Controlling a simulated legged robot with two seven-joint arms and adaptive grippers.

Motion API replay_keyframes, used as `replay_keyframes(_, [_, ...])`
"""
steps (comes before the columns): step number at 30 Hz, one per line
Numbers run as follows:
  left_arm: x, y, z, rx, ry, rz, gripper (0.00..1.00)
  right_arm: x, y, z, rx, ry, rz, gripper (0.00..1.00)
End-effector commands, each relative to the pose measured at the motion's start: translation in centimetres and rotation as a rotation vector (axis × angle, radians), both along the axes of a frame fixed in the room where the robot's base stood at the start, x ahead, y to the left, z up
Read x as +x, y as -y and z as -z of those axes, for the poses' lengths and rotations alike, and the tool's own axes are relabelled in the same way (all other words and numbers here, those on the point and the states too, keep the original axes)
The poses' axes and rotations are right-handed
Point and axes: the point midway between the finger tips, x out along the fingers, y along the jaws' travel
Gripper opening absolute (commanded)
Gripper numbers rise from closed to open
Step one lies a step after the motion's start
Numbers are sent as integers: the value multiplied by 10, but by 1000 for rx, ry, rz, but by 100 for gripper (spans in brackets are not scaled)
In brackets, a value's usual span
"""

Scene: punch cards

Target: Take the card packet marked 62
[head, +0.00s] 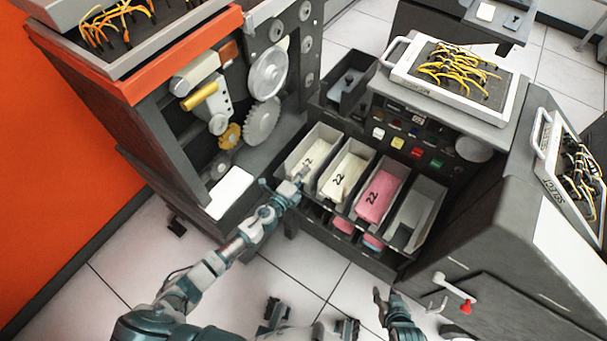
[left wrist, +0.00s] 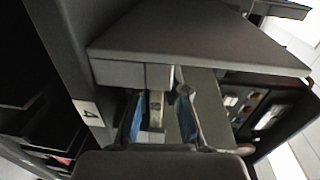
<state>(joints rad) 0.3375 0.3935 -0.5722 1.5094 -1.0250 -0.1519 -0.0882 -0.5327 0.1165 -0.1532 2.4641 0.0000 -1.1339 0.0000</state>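Three card packets lie in the upper row of bins in the head view: a white one (head: 308,157) in the left bin, a white one (head: 346,174) in the second, and a pink one (head: 377,196) in the third. Their marks each look like 22, but are too small to read surely. My left gripper (head: 300,178) is at the front of the left bin, near its packet.
The fourth bin (head: 416,219) looks empty. Lower bins hold pink packets (head: 343,225), partly hidden. A grey machine with gears (head: 262,122) stands left, and a grey console (head: 500,220) right. A label plate marked 4 (left wrist: 91,111) shows in the left wrist view.

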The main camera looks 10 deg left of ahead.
Motion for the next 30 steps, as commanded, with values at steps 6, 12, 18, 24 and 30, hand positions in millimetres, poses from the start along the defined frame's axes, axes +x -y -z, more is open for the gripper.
replay_keyframes(6, [-2,1,3,1,-7,5,0,-4,1,0,-1,-6,1,40])
replay_keyframes(12, [-2,1,-5,1,-7,5,0,-2,0,-10,0,3,1,40])
replay_keyframes(18, [-2,1,-13,2,-6,4,0,0,0,-19,0,12,0,40])
replay_keyframes(24, [-1,1,-21,1,-4,3,0,2,0,-27,0,19,0,40])
replay_keyframes(30, [-1,1,-21,0,-4,3,0,2,0,-28,-1,19,1,40])
